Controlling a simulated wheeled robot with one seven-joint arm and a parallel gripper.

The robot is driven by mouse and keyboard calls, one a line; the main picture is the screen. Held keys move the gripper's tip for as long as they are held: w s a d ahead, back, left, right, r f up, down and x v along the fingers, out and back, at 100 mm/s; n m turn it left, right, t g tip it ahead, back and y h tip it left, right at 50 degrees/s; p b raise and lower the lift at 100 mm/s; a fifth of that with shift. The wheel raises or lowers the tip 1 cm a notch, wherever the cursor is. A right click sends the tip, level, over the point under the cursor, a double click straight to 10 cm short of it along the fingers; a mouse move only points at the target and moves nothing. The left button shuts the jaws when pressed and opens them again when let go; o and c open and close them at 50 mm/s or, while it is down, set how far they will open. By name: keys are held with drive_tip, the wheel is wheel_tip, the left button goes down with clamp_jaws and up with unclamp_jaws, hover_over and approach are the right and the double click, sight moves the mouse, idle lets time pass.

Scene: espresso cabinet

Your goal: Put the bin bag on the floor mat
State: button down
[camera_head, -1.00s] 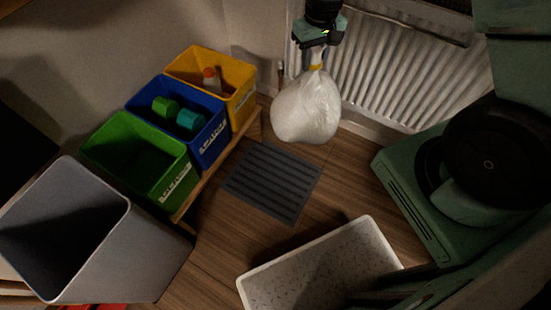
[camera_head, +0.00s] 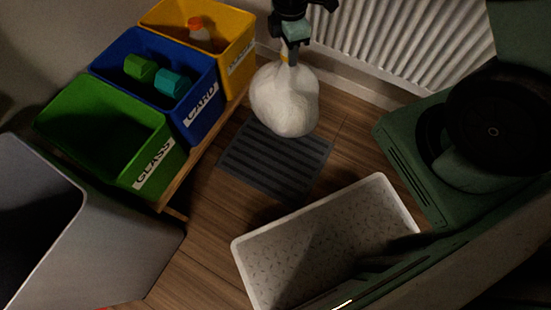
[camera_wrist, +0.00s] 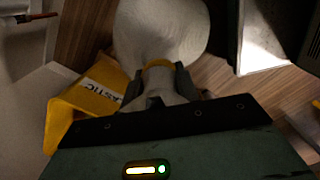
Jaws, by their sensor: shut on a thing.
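The white bin bag (camera_head: 285,99) hangs from my gripper (camera_head: 291,52), which is shut on its gathered neck near the yellow tie. In the wrist view the bag (camera_wrist: 160,30) hangs beyond my gripper (camera_wrist: 160,82), with the yellow tie between the fingers. The dark grey ribbed floor mat (camera_head: 277,163) lies on the wooden floor. In the head view the bag overlaps the mat's far edge; I cannot tell its exact height above the floor.
Yellow (camera_head: 236,55), blue (camera_head: 203,107) and green (camera_head: 155,165) bins stand on a low wooden rack left of the mat. A grey bin (camera_head: 120,250) stands front left. A white speckled tray (camera_head: 325,235) is in front of the mat. A radiator (camera_head: 400,40) is behind.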

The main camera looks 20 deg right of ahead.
sight(276, 84)
drive_tip(key=a+f+n+b, duration=0.1)
drive_tip(key=f+n+b, duration=0.1)
drive_tip(key=f, duration=0.1)
drive_tip(key=s+a+f+n+b, duration=0.1)
drive_tip(key=f+n+b, duration=0.1)
drive_tip(key=f+n, duration=0.1)
drive_tip(key=a+f+n+b, duration=0.1)
drive_tip(key=a+f+n, duration=0.1)
drive_tip(key=f+n, duration=0.1)
drive_tip(key=shift+s+a+b, duration=0.1)
drive_tip(key=shift+s+b, duration=0.15)
drive_tip(key=shift+b, duration=0.15)
drive_tip(key=shift+f+b, duration=2.5)
drive_tip(key=shift+f, duration=2.35)
drive_tip(key=c, duration=1)
unclamp_jaws()
drive_tip(key=shift+c, duration=0.2)
